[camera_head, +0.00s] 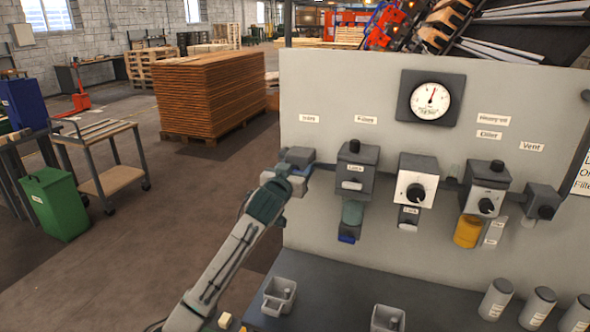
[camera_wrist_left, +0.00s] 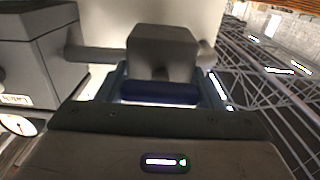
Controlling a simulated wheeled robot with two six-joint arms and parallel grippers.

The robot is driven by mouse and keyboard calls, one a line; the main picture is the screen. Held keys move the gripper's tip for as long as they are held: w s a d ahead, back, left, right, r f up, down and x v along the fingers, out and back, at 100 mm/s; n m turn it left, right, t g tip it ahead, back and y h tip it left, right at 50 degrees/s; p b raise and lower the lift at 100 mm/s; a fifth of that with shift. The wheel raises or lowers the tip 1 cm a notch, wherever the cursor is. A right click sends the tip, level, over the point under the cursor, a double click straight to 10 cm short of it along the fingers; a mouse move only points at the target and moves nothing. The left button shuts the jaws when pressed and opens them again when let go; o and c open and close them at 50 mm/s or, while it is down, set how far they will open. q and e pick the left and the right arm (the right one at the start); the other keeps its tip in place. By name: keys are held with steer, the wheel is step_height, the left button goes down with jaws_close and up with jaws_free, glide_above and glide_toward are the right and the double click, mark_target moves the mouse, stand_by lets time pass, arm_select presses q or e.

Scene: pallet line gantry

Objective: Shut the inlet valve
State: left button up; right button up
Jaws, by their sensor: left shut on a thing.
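The inlet valve (camera_head: 299,154) is a grey block at the left end of the pipe row on the pale panel, under the "Inlet" label (camera_head: 309,118). My left gripper (camera_head: 297,172) is at this valve, and its arm comes up from below. In the left wrist view the valve body (camera_wrist_left: 162,55) sits on a pipe, with a dark blue handle (camera_wrist_left: 160,93) in front of it. The gripper's fingers are on either side of the handle, shut on it. The gripper covers part of the valve in the head view. My right gripper is not in view.
The filter housing (camera_head: 355,170), a white-faced regulator (camera_head: 416,183), the lubricator with a yellow bowl (camera_head: 468,230) and the vent valve (camera_head: 541,203) follow to the right. A gauge (camera_head: 431,98) is above. Grey cups and cylinders stand on the dark shelf (camera_head: 340,300) below.

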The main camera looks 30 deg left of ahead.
arm_select(q)
steer(key=n+b, duration=0.5)
steer(key=n, duration=0.4)
steer(key=n+b, duration=0.5)
steer(key=n, duration=0.4)
steer(key=shift+a+f, duration=0.15)
stand_by(0.7)
steer(key=o, duration=1)
steer(key=shift+s, duration=0.1)
